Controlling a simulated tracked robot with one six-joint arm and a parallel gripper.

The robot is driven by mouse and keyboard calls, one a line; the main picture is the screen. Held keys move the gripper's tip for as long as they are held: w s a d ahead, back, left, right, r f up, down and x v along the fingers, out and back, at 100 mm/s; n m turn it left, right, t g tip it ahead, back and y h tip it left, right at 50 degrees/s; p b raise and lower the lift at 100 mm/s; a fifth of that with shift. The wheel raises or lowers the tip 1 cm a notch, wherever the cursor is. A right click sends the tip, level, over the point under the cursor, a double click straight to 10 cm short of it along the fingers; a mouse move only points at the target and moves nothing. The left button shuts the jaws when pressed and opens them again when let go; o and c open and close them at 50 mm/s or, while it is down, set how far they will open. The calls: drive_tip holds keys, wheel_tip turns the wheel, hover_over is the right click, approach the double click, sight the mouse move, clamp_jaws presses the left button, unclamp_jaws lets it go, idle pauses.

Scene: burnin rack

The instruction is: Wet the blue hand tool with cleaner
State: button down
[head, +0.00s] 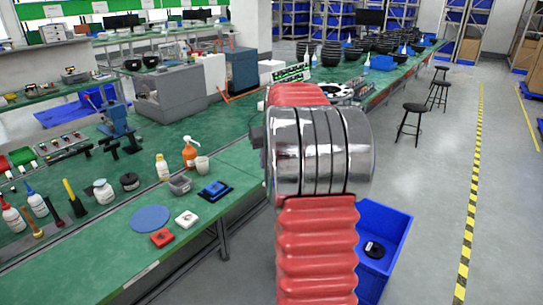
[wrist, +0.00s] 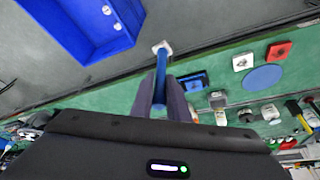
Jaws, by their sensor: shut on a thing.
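In the wrist view my gripper (wrist: 161,88) is shut on a blue hand tool (wrist: 161,68). The tool's blue shaft sticks out past the fingers and ends in a small whitish head. In the head view my arm hides gripper and tool. On the green bench stand an orange pump bottle (head: 190,153), a white bottle with a yellowish cap (head: 163,168), a squeeze bottle with a red cap (head: 13,217) and one with a blue cap (head: 37,203). I cannot read which holds cleaner. The tool's head looks apart from all of them.
A white cup (head: 202,165), a grey box (head: 180,184), a blue-and-black block (head: 215,190), a round blue mat (head: 150,219), a white square (head: 187,219) and a red square (head: 162,238) sit near the bench's front. A blue bin (head: 396,225) stands on the floor.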

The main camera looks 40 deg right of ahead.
drive_tip(key=w+a+f+n, duration=0.1)
drive_tip(key=a+f, duration=0.4)
drive_tip(key=a, duration=0.8)
drive_tip(key=w+a+f+n+y, duration=0.1)
drive_tip(key=a+f, duration=0.4)
drive_tip(key=a, duration=0.9)
drive_tip(key=w+a+f+n, duration=0.1)
drive_tip(key=a+f+n, duration=0.2)
drive_tip(key=a, duration=1.1)
wheel_tip(320, 180, down, 3)
drive_tip(key=shift+w+a+r+y, duration=0.1)
drive_tip(key=shift+w+a+y, duration=0.15)
drive_tip(key=shift+w+y, duration=0.15)
